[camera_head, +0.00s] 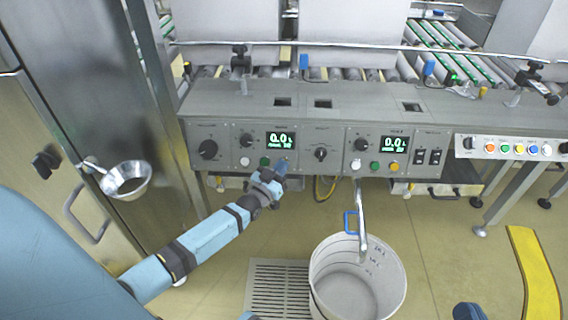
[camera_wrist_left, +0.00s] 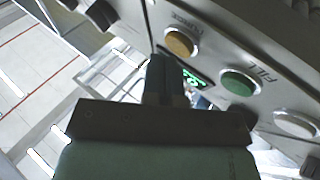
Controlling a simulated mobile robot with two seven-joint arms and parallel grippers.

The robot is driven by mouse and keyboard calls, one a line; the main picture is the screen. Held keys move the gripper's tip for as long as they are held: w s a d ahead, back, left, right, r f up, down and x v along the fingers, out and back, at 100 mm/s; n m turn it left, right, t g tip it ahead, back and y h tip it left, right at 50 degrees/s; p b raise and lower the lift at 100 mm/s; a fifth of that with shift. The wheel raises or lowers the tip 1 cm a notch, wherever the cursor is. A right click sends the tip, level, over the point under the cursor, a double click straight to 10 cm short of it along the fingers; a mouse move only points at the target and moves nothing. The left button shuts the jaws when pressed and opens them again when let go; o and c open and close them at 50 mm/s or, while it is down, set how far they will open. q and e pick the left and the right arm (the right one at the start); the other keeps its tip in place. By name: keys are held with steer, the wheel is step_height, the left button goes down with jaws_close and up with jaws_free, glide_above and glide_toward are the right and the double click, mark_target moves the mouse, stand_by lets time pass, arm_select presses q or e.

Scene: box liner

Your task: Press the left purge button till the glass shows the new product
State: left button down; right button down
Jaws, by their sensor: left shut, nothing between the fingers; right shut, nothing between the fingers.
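The left control panel has a lit display (camera_head: 281,139) reading 0.0, a white button (camera_head: 245,161) and a green button (camera_head: 265,161). In the left wrist view I see the yellow purge button (camera_wrist_left: 181,42), the green fill button (camera_wrist_left: 238,83) and a white button (camera_wrist_left: 297,123). My left gripper (camera_head: 278,170) is shut and empty at the panel's lower edge; its fingertips (camera_wrist_left: 166,72) are close beside the purge button. I cannot tell whether they touch. In the head view they hide that button. The glass cannot be made out.
A white bucket (camera_head: 330,262) stands on the floor under a metal pipe (camera_head: 362,220). A floor grate (camera_head: 272,292) lies left of it. A metal bowl (camera_head: 127,180) is fixed at the left cabinet. A similar right panel (camera_head: 394,144) and a yellow floor strip (camera_head: 537,275) are further right.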

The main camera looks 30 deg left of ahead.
arm_select(q)
steer(key=shift+w+a+f, duration=0.1)
steer(key=shift+w+a, duration=0.05)
steer(key=shift+w, duration=0.1)
stand_by(0.6)
steer(key=shift+s+d+r+p, duration=0.25)
steer(key=shift+s+d+p, duration=0.15)
steer(key=shift+s+p, duration=0.3)
steer(key=s+p, duration=0.1)
steer(key=s+d+r+p, duration=0.1)
steer(key=p, duration=0.1)
steer(key=s+d+p, duration=0.1)
steer(key=s, duration=0.1)
steer(key=shift+d+r, duration=0.2)
steer(key=shift+r, duration=0.15)
stand_by(0.3)
